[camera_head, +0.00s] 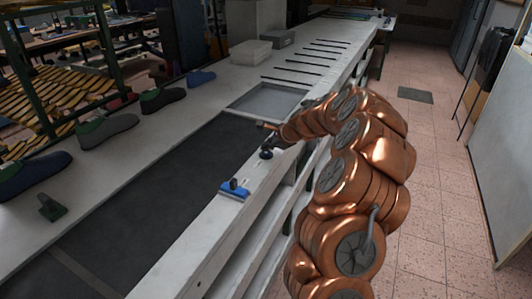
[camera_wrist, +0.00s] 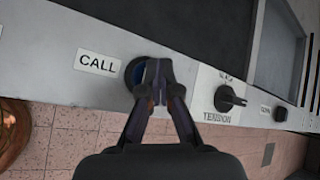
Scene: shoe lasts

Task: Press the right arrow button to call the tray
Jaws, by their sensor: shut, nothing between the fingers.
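In the wrist view my gripper (camera_wrist: 157,66) is shut and empty, with its fingertips in front of a round blue button (camera_wrist: 132,70). The fingers cover much of that button, so I cannot tell whether they touch it or whether it bears an arrow. A white label reading CALL (camera_wrist: 96,62) is left of the button. In the head view the end of my copper arm reaches over the bench edge; the fingertips are too small there to make out. A shallow grey tray (camera_head: 268,101) lies in the bench top beyond the dark belt (camera_head: 140,205).
A black knob labelled TENSION (camera_wrist: 228,98) is right of my gripper, with another dark control (camera_wrist: 280,113) farther right. A blue-based device (camera_head: 234,189) sits on the bench's near edge. Several shoes or lasts, including a grey-green one (camera_head: 107,130), line the left side.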

